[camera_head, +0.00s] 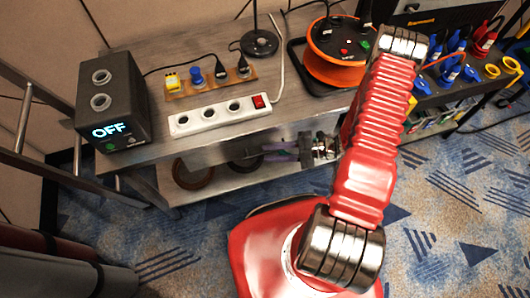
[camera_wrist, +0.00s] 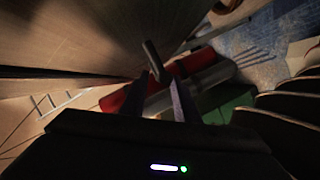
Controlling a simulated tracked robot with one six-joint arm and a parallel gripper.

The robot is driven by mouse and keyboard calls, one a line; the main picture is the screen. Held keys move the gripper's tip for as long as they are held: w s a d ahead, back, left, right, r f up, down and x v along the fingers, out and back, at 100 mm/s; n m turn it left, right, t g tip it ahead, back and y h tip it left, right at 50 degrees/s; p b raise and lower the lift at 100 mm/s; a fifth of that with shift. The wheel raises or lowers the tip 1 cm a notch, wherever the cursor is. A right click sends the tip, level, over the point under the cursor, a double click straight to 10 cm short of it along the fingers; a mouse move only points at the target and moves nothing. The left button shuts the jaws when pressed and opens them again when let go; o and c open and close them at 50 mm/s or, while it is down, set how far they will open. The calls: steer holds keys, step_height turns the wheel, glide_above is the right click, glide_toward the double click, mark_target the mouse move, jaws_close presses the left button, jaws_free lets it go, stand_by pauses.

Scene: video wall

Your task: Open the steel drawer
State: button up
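My gripper (camera_head: 268,151) reaches in under the bench top in the head view, its purple-grey fingers pointing left. In the wrist view my gripper (camera_wrist: 160,98) shows two dark fingers with a gap between them. A grey bar end (camera_wrist: 153,58), which looks like a handle, stands just past the fingertips, in line with the gap; I cannot tell whether they touch it. A broad brownish panel (camera_wrist: 75,35) with a dark seam below it fills the upper left; I cannot tell whether it is the steel drawer's front. No open drawer is clearly visible.
The bench top (camera_head: 205,75) carries a black box reading OFF (camera_head: 112,100), a white power strip (camera_head: 220,115) and an orange cable reel (camera_head: 333,65). Dark round items (camera_head: 193,172) sit on the shelf below. Patterned carpet (camera_head: 440,205) lies open at the right.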

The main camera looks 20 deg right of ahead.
mark_target(268, 153)
steer(key=shift+x, duration=1.5)
steer(key=shift+c, duration=0.4)
jaws_close()
steer(key=shift+d+f, duration=0.1)
steer(key=shift+d, duration=0.1)
steer(key=shift+s+a, duration=0.1)
steer(key=shift+a, duration=0.05)
